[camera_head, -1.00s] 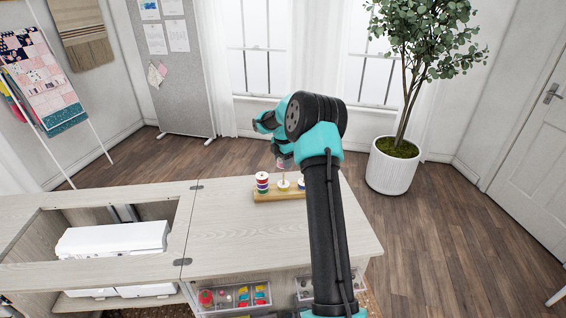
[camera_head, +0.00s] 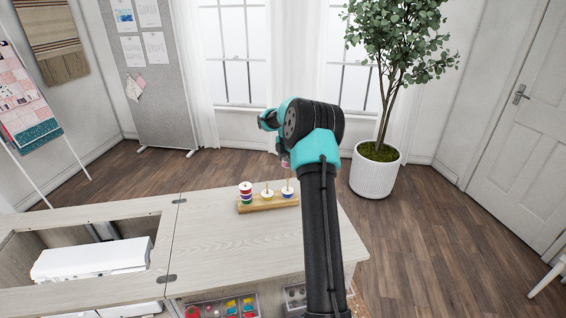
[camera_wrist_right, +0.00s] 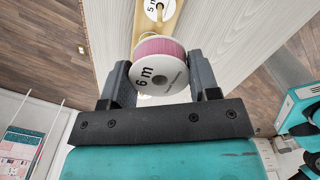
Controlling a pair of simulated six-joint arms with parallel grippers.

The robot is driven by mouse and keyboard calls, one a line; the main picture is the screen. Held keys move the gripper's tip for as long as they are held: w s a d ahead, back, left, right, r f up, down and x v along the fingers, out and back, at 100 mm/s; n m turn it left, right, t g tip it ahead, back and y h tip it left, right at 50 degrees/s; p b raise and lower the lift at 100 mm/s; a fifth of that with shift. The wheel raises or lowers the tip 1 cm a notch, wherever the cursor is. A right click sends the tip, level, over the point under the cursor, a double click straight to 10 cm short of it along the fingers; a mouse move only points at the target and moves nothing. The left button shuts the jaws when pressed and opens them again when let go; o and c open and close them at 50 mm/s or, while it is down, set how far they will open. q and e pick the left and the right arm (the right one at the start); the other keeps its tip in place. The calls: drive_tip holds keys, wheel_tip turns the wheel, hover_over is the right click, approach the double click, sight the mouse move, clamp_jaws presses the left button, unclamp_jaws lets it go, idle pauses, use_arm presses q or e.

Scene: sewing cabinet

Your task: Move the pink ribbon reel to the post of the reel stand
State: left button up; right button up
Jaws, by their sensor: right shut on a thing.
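The pink ribbon reel (camera_wrist_right: 158,64) has white faces marked "6 m". In the right wrist view it sits between the two fingers of my right gripper (camera_wrist_right: 159,80), which is shut on it. In the head view my right gripper (camera_head: 284,160) is above the right end of the reel stand, with the reel mostly hidden by my wrist. The reel stand (camera_head: 258,207) is a wooden base with upright posts. Its left post holds a stack of coloured reels (camera_head: 246,192), its middle post a yellow reel (camera_head: 267,195), its right post a blue one (camera_head: 288,192). My left gripper is not visible.
The stand is on the pale cabinet top (camera_head: 225,240), which is clear in front of it. At left is an open well with a white machine (camera_head: 90,259). Drawers with small coloured items (camera_head: 232,306) show at the front edge. A potted plant (camera_head: 375,175) stands behind.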

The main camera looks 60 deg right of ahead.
drive_tip(key=shift+f, duration=0.15)
drive_tip(key=shift+f, duration=2.35)
drive_tip(key=shift+f, duration=2.2)
drive_tip(key=o, duration=1)
wheel_tip(320, 180, up, 18)
drive_tip(key=shift+f, duration=0.25)
drive_tip(key=shift+f, duration=0.15)
